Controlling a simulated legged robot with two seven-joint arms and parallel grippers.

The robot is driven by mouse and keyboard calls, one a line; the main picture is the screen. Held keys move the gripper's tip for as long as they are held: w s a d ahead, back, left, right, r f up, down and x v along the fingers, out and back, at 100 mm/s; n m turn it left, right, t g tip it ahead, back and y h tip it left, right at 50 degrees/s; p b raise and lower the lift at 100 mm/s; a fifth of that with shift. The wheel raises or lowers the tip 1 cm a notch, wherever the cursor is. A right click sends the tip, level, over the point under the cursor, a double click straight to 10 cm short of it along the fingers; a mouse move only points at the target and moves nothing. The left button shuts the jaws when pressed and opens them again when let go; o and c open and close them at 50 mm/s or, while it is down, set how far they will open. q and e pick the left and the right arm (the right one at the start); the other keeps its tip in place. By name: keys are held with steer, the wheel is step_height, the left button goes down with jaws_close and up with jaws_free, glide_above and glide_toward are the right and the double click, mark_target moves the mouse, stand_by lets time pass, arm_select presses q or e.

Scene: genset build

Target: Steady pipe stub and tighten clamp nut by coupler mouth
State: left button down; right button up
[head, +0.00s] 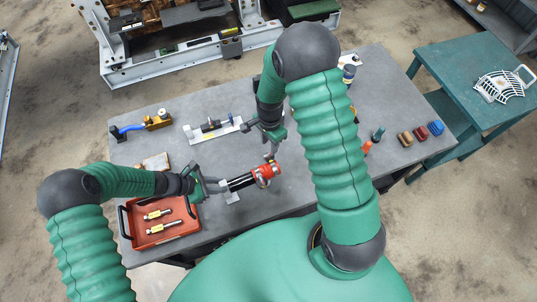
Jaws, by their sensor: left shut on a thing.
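A dark pipe stub (240,182) lies near the front middle of the grey bench, with its right end at the red coupler (267,170). A pale ring, seemingly the clamp, shows at the coupler's mouth; its nut is too small to make out. My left gripper (216,187) comes in from the left and is shut on the pipe stub's left part. My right gripper (271,145) points down just above the coupler. Its fingers are small and dark, so I cannot tell whether they are open or hold anything.
A red tray (185,232) with yellow-and-silver parts sits at the bench's front left. A white plate (214,129) with a fitting and a brass piece with a blue hose (156,121) lie behind. Brown, red and blue blocks (420,133) stand at right. A green table (455,70) adjoins.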

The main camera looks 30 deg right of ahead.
mark_target(269, 154)
step_height(269, 154, down, 7)
steer(key=shift+a+r, duration=0.1)
steer(key=shift+r, duration=0.1)
steer(key=shift+c, duration=0.2)
